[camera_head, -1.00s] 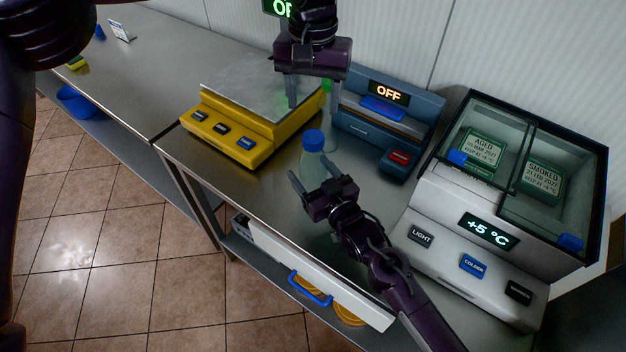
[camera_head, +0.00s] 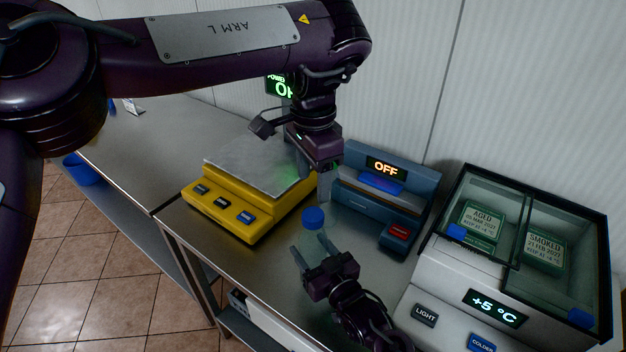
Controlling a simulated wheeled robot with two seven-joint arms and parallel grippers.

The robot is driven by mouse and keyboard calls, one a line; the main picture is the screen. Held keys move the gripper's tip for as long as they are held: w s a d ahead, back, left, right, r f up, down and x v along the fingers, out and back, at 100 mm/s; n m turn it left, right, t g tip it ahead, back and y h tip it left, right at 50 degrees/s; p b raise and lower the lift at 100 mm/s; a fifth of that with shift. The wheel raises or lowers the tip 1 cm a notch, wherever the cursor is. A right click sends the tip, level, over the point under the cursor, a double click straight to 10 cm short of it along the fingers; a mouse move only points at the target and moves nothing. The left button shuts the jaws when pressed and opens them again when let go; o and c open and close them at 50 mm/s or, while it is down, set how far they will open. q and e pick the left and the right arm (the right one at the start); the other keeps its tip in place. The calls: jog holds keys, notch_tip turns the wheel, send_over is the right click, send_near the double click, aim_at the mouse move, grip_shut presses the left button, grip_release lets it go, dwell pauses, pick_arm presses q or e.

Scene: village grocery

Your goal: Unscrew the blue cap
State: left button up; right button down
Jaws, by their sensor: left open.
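The blue cap (camera_head: 313,218) sits on top of a clear bottle (camera_head: 311,238) that stands on the steel counter. The bottle's see-through body is hard to make out, and its lower part is hidden by my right gripper. My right gripper (camera_head: 311,251) comes from below, its two fingers close around the bottle just below the cap. My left gripper (camera_head: 315,175) hangs above and slightly behind the cap, fingers pointing down, open and empty. It does not touch the cap.
A yellow scale (camera_head: 222,209) stands left of the bottle. A blue-grey device with an OFF display (camera_head: 386,168) stands behind to the right. A glass-topped cooler (camera_head: 460,285) fills the right. A narrow strip of steel counter (camera_head: 270,262) is bare in front.

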aim_at(313, 214)
pick_arm(q)
jog(key=m, duration=1.4)
jog(key=shift+d, duration=0.1)
jog(key=m, duration=0.6)
jog(key=shift+m, duration=0.4)
jog(key=m, duration=0.8)
jog(key=shift+m, duration=0.4)
jog(key=m, duration=0.6)
jog(key=shift+m, duration=0.4)
jog(key=m, duration=0.4)
jog(key=shift+m, duration=0.3)
jog(key=m, duration=0.6)
jog(key=shift+m, duration=0.3)
jog(key=m, duration=0.5)
jog(key=shift+f+m, duration=0.4)
jog(key=shift+f, duration=3.6)
